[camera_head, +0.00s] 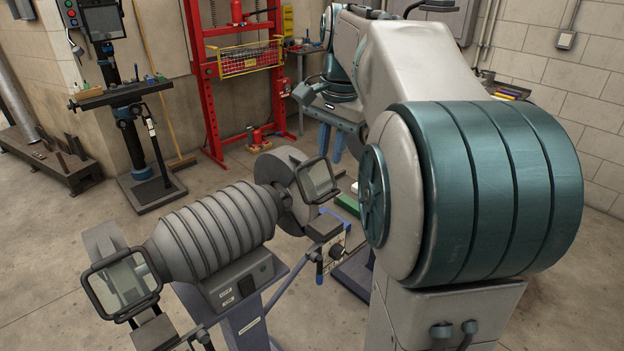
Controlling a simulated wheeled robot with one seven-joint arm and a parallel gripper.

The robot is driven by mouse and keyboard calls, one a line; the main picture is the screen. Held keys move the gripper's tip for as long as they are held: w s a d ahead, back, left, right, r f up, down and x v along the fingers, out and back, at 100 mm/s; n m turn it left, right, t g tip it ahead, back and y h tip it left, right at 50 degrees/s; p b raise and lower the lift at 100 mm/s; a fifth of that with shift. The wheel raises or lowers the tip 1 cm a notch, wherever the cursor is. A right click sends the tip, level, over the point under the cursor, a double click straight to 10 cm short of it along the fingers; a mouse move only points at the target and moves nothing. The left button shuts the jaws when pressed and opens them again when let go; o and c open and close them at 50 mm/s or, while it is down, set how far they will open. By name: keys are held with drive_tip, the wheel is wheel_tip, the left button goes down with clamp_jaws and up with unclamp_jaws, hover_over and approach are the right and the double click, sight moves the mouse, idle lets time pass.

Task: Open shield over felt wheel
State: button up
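A grey double-ended grinder (215,235) stands on a pedestal at lower centre. A grey wheel guard with a round opening (290,190) is at its right end, with a framed clear shield (319,180) standing tilted in front of it. A second framed clear shield (124,284) is at the left end, near a grey guard (103,240). I cannot tell which end carries the felt wheel.
A red press frame (205,85) with a yellow basket (245,60) stands behind. A drill press (125,100) stands at back left. The floor left of the grinder is clear.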

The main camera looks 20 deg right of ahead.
sight(329, 196)
drive_tip(key=shift+m, duration=0.9)
drive_tip(key=w+f, duration=0.1)
drive_tip(key=f, duration=0.3)
drive_tip(key=w+d+f+b, duration=0.1)
drive_tip(key=f, duration=0.7)
drive_tip(key=shift+w+d+b, duration=0.3)
drive_tip(key=shift+w+b, duration=0.1)
clamp_jaws()
